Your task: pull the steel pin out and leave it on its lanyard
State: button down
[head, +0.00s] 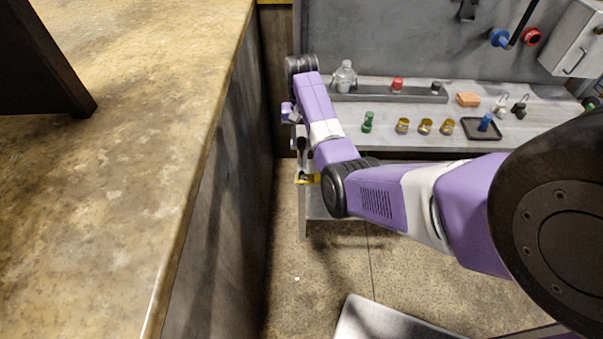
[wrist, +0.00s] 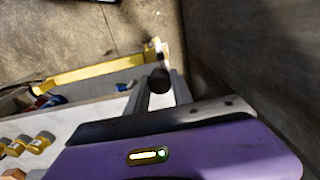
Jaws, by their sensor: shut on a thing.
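My gripper (wrist: 157,92) is shut on a dark round knob (wrist: 158,78), which sits between its two grey fingers in the wrist view. No bare steel shaft shows, so I cannot tell whether this knob is the head of the steel pin. A yellow bar (wrist: 90,72) runs just beyond the knob, with a small bracket at its end. I cannot make out the lanyard. In the head view the yellow bar (head: 308,179) shows low at the left end of the workbench, below my gripper (head: 300,142); my arm partly hides this spot.
The grey bench (head: 350,142) carries several brass cups (head: 425,126), a green piece (head: 367,122), a clear bottle (head: 344,76), an orange block (head: 468,99) and a black tray (head: 470,135). A brown counter (head: 140,110) fills the left. Floor (head: 320,270) lies open between.

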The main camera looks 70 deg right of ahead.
jog(key=shift+r, duration=1.45)
jog(key=shift+d, duration=0.1)
jog(key=s+d+b, duration=0.1)
jog(key=d+b, duration=0.7)
jog(key=d, duration=0.4)
jog(key=shift+s+d+b, duration=0.15)
jog(key=shift+d+b, duration=0.2)
jog(key=shift+d, duration=0.05)
dwell(1.8)
jog(key=shift+f, duration=0.2)
jog(key=shift+f, duration=0.25)
dwell(0.3)
